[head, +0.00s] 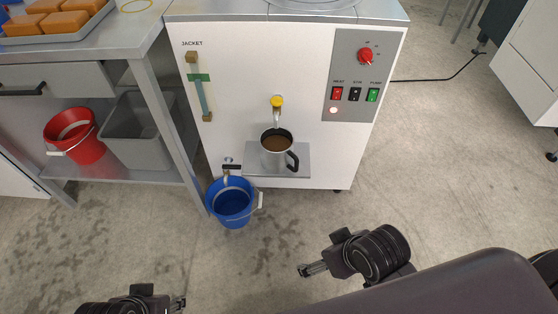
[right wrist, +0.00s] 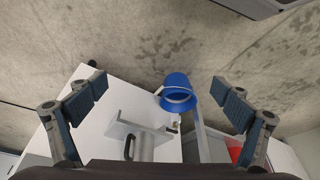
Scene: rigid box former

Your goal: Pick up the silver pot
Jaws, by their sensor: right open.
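The silver pot (head: 270,160) stands upright on a grey shelf (head: 301,172) on the front of a white machine, under a tap with a yellow knob (head: 277,101). It holds brown liquid, and its black handle (head: 293,161) points right and toward me. In the right wrist view the pot (right wrist: 146,150) shows at the bottom, partly cut off by my own parts. My right gripper (head: 306,270) is open and empty (right wrist: 160,86), well in front of the pot and apart from it. My left gripper (head: 180,303) is at the bottom edge, far from the pot; its jaw opening is unclear.
A blue bucket (head: 231,208) stands on the floor below a lower outlet, left of the shelf. A metal table (head: 150,60) at left carries a tray of orange blocks, with a red bucket (head: 73,150) and grey bin (head: 135,150) underneath. The floor before the machine is clear.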

